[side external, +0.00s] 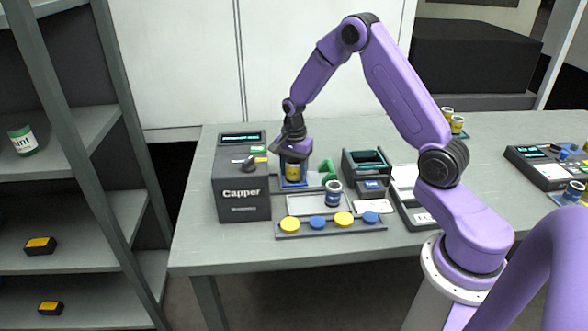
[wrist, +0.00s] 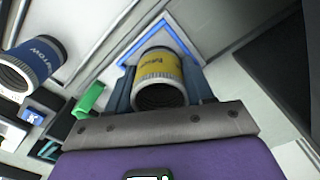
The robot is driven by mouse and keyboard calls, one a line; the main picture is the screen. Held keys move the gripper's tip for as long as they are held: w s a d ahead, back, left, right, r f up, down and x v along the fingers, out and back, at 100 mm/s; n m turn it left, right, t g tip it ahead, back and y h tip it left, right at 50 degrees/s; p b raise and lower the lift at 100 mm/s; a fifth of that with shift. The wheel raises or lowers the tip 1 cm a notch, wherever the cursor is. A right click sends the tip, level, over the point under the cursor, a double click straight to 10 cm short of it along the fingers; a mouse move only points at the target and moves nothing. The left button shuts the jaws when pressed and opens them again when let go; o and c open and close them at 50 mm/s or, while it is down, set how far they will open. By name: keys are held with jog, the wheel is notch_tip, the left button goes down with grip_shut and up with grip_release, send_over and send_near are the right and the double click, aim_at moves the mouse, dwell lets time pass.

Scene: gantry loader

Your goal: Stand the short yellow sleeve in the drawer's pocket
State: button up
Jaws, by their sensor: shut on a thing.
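My gripper (side external: 293,160) is shut on the short yellow sleeve (side external: 292,172), beside the Capper machine. In the wrist view the yellow sleeve (wrist: 158,66) sits between the two fingers (wrist: 161,88), its open threaded end toward the camera. The drawer's pocket has a blue square rim (wrist: 134,44), which also shows under the sleeve in the side view (side external: 283,184). The sleeve's far end is over or within this rim. Its base is hidden, so I cannot tell whether it touches the pocket floor.
The Capper (side external: 241,192) stands close left of my gripper. A blue sleeve (side external: 333,194) stands to the right, also in the wrist view (wrist: 32,66). A rack of yellow and blue caps (side external: 330,229) lies in front. A dark open-topped bin (side external: 365,164) is farther right.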

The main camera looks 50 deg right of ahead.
jog(key=shift+f, duration=0.1)
jog(key=o, duration=1.3)
jog(key=shift+o, duration=0.3)
jog(key=shift+s, duration=0.1)
jog(key=shift+o, duration=0.3)
jog(key=shift+f, duration=0.1)
jog(key=shift+o, duration=0.7)
jog(key=shift+s, duration=0.1)
jog(key=shift+r, duration=1.3)
notch_tip(320, 180, up, 7)
jog(key=shift+w+f, duration=0.2)
